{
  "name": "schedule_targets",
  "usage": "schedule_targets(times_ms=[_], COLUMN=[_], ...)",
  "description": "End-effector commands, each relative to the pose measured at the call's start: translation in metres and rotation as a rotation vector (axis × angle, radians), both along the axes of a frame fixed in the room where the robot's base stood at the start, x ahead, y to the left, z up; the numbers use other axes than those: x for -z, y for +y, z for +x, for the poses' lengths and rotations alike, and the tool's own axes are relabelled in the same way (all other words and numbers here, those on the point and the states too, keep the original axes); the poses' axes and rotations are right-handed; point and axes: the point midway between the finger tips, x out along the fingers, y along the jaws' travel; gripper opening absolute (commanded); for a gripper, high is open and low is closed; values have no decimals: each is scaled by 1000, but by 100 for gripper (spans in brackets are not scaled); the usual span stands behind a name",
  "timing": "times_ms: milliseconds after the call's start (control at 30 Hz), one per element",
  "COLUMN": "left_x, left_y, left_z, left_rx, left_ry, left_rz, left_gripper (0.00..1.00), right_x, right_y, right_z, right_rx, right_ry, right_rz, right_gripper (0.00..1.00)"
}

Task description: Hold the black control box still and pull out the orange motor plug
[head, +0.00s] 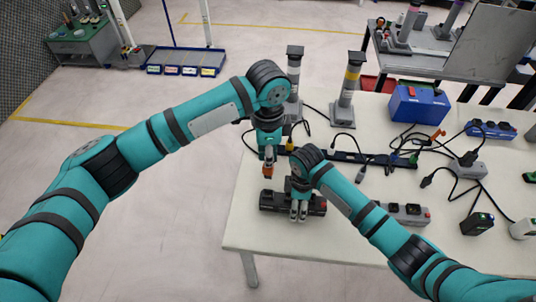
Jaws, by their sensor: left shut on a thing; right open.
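The black control box (275,202) lies near the front left part of the white table. My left gripper (267,164) is at the box's far left side, pointing down. It is shut on the orange motor plug (267,173). The plug shows just behind the box's back edge in the picture; whether it still touches the box I cannot tell. My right gripper (299,214) is open and points down at the middle of the box, its fingers in front of the box and hiding part of it. Whether they touch it is unclear.
A grey power strip (408,213) lies right of the box behind my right arm. A blue case (419,105), cables, a black adapter (477,223) and a blue strip (490,130) crowd the table's right. Two grey posts (347,90) stand at the back. The front left corner is clear.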

Motion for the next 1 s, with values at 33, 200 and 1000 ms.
schedule_targets(times_ms=[33,200,1000], left_x=[0,0,0], left_y=[0,0,0], left_z=[0,0,0], left_rx=[0,0,0], left_ry=[0,0,0], left_rz=[0,0,0], left_gripper=[0,0,0], right_x=[-1,-20,-120], right_y=[0,0,0], right_z=[0,1,0], right_rx=[0,0,0], right_ry=[0,-4,0], right_rz=[0,1,0], right_gripper=[74,74,74])
